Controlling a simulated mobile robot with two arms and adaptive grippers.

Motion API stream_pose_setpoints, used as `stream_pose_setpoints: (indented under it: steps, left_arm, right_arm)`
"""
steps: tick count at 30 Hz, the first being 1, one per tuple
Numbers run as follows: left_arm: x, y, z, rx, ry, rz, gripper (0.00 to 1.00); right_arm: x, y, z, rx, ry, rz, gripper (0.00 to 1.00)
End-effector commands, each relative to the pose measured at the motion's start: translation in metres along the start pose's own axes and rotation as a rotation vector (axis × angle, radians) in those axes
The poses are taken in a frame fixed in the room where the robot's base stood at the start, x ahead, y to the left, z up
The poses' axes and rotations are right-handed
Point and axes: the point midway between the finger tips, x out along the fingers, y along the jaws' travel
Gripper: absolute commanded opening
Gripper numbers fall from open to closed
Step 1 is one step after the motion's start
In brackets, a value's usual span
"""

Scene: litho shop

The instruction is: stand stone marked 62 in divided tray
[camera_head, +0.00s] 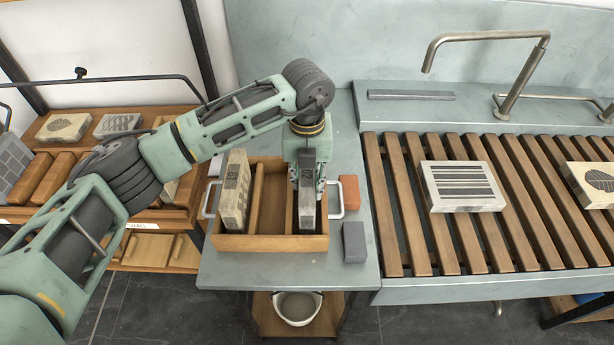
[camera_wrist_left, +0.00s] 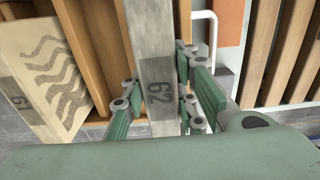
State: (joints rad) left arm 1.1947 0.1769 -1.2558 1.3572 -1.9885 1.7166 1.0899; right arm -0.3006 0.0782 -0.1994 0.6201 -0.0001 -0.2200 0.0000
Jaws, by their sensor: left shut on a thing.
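The stone marked 62 (camera_head: 307,206) is upright between the fingers of my left gripper (camera_head: 307,180). In the left wrist view its narrow edge with the number 62 (camera_wrist_left: 160,92) faces the camera, with green fingers on both sides. The stone's lower end is in the right-hand compartment of the wooden divided tray (camera_head: 270,243); I cannot tell whether it touches the floor. Another stone (camera_head: 234,192) stands in the tray's left compartment; it shows wavy marks in the left wrist view (camera_wrist_left: 45,72). The middle compartment looks empty. My right gripper is out of view.
A reddish block (camera_head: 349,192) and a grey block (camera_head: 354,242) lie right of the tray, near its metal handle. A slatted wooden rack (camera_head: 400,220) farther right bears two patterned stones (camera_head: 462,187). More stones (camera_head: 64,128) lie on a wooden shelf at left.

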Motion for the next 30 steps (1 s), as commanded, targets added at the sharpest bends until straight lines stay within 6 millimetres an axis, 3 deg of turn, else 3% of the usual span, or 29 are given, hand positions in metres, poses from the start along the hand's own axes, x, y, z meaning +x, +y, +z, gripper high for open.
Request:
stream_pose_setpoints:
  steps: [11, 12, 18, 30]
  left_arm:
    - [0.002, -0.001, 0.002, 0.001, -0.007, -0.005, 0.0]
    - [0.001, -0.001, 0.002, 0.001, -0.007, -0.005, 0.3]
    - [0.003, -0.001, 0.001, 0.0, -0.004, -0.003, 0.48]
    - [0.004, 0.001, -0.001, -0.001, 0.003, 0.003, 0.49]
  right_arm:
    - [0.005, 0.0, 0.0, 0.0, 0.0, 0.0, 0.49]
    - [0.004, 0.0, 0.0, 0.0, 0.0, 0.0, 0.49]
    - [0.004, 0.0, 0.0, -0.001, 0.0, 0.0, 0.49]
    - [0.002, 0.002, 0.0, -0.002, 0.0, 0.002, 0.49]
